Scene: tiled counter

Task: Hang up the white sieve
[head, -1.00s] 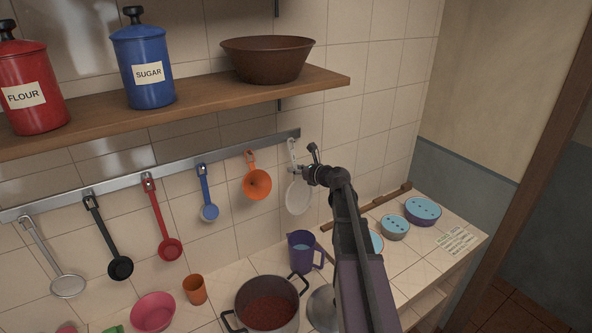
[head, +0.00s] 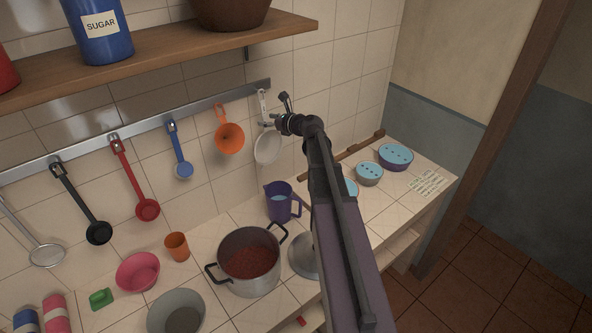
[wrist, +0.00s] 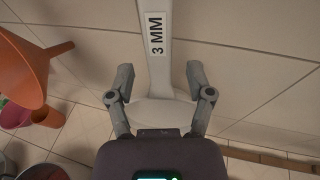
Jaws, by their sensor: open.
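The white sieve (head: 267,149) hangs upright at the right end of the metal rail (head: 95,146), its handle top at the rail and its round bowl below. My gripper (head: 268,124) is at its handle, just above the bowl. In the wrist view the sieve's handle (wrist: 154,72), with a "3 MM" label, runs between the two spread fingers of my gripper (wrist: 157,82). Gaps show on both sides of the handle. The hook behind the handle top is too small to make out.
The wooden shelf (head: 180,49) is above. A pot (head: 249,262) and purple jug (head: 280,203) stand on the counter below.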

